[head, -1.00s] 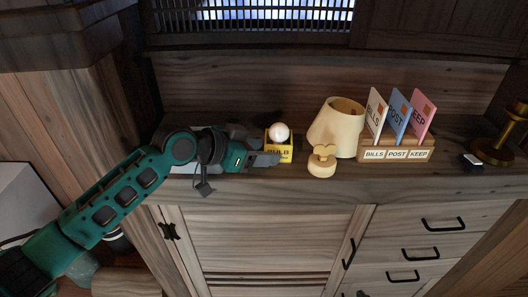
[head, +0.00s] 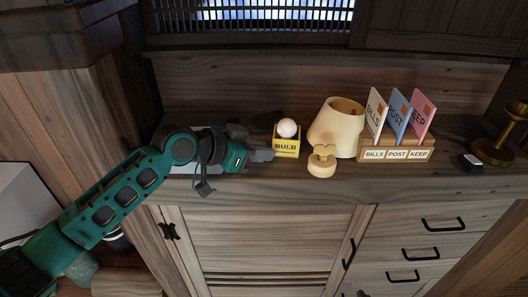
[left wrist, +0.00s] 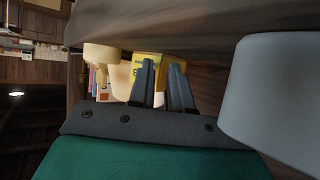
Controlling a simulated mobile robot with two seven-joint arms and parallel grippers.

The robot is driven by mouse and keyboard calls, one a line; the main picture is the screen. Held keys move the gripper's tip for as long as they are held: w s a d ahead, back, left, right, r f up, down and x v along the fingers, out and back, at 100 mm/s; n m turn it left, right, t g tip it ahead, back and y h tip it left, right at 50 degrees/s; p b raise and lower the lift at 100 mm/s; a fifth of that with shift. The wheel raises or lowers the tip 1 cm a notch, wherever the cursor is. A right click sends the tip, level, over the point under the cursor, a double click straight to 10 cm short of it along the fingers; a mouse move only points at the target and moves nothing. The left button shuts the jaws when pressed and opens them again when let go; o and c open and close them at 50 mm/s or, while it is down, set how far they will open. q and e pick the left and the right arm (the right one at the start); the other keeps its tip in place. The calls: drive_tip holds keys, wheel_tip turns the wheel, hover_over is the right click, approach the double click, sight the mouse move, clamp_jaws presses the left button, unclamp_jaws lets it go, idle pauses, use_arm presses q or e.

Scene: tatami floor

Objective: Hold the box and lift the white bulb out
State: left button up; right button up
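The yellow box (head: 286,148), marked BULB, stands upright on the wooden cabinet top. The round white bulb (head: 287,128) sits in its top. My left gripper (head: 268,154) is just left of the box, low near the cabinet top; I cannot tell whether its tips touch the box. In the left wrist view its two dark fingers (left wrist: 162,65) are a little apart with nothing held, and the yellow box (left wrist: 150,58) shows beyond the tips. The bulb cannot be made out clearly there. My right gripper is not in view.
Right of the box stand a cream lamp (head: 337,128) and a small wooden piece (head: 321,162). Further right are a letter rack (head: 396,155) with several cards, a small dark object (head: 472,161) and a brass stand (head: 492,151). The cabinet's front edge is close below the box.

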use_arm(q)
drive_tip(key=o, duration=1.2)
